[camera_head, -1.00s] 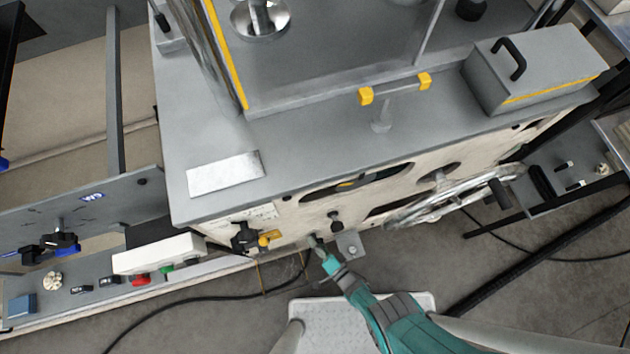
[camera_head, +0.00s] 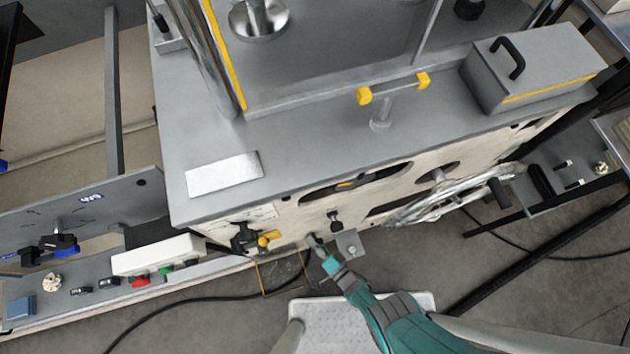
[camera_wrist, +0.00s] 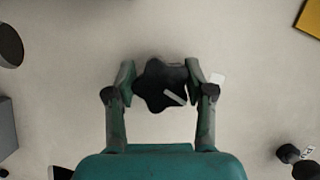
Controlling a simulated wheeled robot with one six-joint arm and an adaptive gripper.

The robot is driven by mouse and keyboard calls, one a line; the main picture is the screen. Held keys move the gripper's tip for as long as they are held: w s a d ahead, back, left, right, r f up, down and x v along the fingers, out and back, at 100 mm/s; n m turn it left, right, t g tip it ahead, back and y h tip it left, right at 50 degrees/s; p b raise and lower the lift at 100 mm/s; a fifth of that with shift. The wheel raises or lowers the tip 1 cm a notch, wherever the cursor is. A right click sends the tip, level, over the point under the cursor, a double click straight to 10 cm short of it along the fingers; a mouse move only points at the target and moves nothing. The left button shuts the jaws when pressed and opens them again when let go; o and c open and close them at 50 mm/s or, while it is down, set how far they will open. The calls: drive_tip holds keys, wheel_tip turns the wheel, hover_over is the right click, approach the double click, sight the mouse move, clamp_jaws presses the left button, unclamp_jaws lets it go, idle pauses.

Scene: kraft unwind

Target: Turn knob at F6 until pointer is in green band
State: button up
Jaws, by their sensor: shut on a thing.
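A black lobed knob (camera_wrist: 160,85) with a pale pointer mark sits between the fingers of my gripper (camera_wrist: 161,88) in the wrist view. One finger lies on each side, and the gripper is shut on it. The mark points to the lower right in that view. In the head view my gripper (camera_head: 318,246) is at the lower edge of the cream panel (camera_head: 290,222), and it hides the knob there.
Another black knob (camera_head: 335,221) is close by on the panel. A yellow part (camera_head: 268,238) and a black knob (camera_head: 243,238) are to the left. A metal bracket (camera_head: 350,243) is just right of my gripper. A spoked handwheel (camera_head: 455,195) stands out farther right.

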drive_tip(key=shift+s, duration=0.15)
drive_tip(key=o, duration=1.2)
drive_tip(key=shift+f+n, duration=0.1)
drive_tip(key=shift+n, duration=0.2)
